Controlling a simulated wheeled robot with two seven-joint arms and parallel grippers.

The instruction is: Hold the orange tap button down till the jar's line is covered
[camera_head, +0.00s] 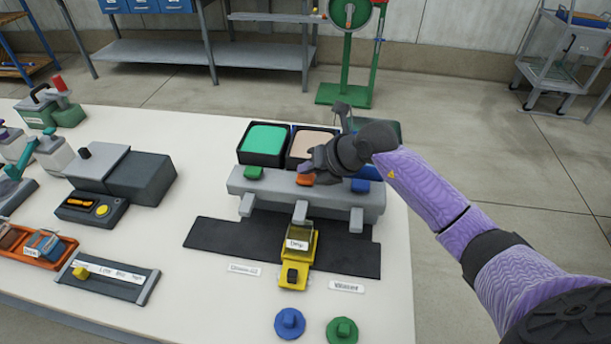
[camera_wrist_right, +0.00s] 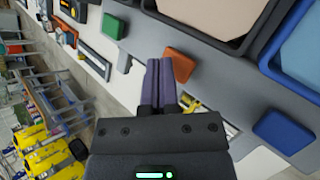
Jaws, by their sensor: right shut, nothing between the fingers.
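The orange tap button (camera_head: 305,179) sits in the middle of the grey tap bar (camera_head: 330,200); it also shows in the right wrist view (camera_wrist_right: 180,66). My right gripper (camera_head: 307,171) is shut and empty at the button. In the right wrist view its fingertips (camera_wrist_right: 159,62) lie at the button's left edge; I cannot tell whether they touch it. A small clear jar (camera_head: 304,231) with a white label stands under the middle spout, at the yellow holder (camera_head: 293,273). Its line and fill level are too small to make out. My left gripper is not in view.
A green button (camera_head: 253,172) and a blue button (camera_head: 367,172) flank the orange one. Behind the bar are open black trays, one green-filled (camera_head: 264,139), one beige-filled (camera_head: 312,143). Blue (camera_head: 289,323) and green (camera_head: 341,330) lids lie in front. Several devices stand at left.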

